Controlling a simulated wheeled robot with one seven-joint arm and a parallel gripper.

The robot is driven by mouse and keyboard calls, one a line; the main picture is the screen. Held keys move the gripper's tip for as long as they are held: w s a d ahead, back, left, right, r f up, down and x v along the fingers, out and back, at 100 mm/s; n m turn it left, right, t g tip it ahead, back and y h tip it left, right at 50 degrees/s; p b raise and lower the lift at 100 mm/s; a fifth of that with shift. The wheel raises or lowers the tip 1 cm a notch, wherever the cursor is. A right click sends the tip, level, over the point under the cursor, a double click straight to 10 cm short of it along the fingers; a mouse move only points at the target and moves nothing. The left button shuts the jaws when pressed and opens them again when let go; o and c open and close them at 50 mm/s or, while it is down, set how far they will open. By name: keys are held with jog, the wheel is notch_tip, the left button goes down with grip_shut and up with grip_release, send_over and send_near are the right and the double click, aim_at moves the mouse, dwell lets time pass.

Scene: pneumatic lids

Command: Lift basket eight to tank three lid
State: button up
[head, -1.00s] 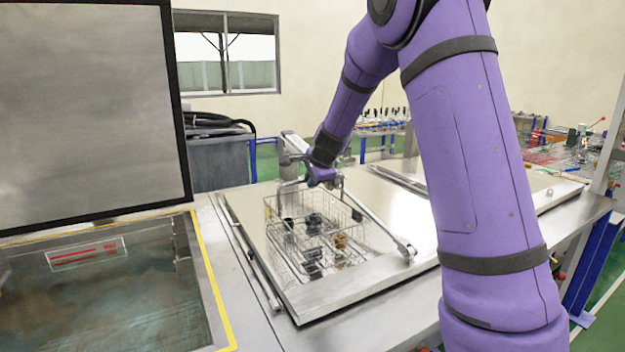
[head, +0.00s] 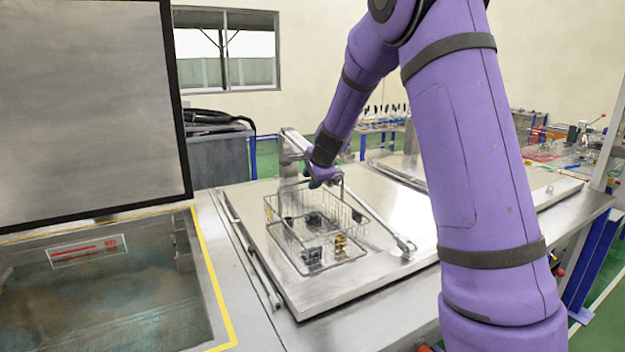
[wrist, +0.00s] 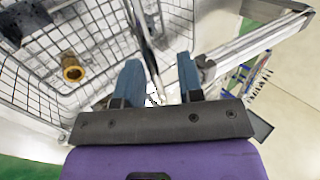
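A wire basket (head: 352,247) holding several dark parts and brass-coloured parts appears to rest on a closed steel tank lid (head: 310,307), right of the open tank. I cannot read a tank number on the lid. My gripper (head: 322,182) is at the top of the basket's back side, by its handle. In the wrist view, my gripper's two blue fingers (wrist: 160,82) stand apart, with the thin handle bar (wrist: 146,45) running between them and a gap visible. The basket's mesh (wrist: 100,40) and a brass fitting (wrist: 73,74) show at the left there.
An open tank (head: 100,300) with liquid and a yellow edge lies at left, its raised lid (head: 85,110) behind it. A metal lid arm (head: 385,230) runs beside the basket. Another closed lid (head: 545,192) is at right. A dark grey bin (head: 222,160) stands behind.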

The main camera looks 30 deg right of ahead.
jog(key=shift+f, duration=0.15)
jog(key=s+r, duration=0.3)
jog(key=r, duration=0.7)
jog(key=s+r, duration=0.3)
jog(key=r, duration=0.8)
jog(key=shift+s, duration=0.25)
dwell(0.7)
jog(key=s+a+f+n, duration=0.3)
jog(key=s+n, duration=0.3)
jog(key=s, duration=0.6)
jog(key=s+a+f+n+g, duration=0.1)
jog(key=s+a+n, duration=0.3)
jog(key=s, duration=0.8)
jog(key=s+a+f+n+g, duration=0.1)
jog(key=s+a+f+n, duration=0.2)
jog(key=s+n, duration=0.5)
jog(key=s+f, duration=0.1)
jog(key=s, duration=0.3)
jog(key=shift+s+a+f, duration=0.3)
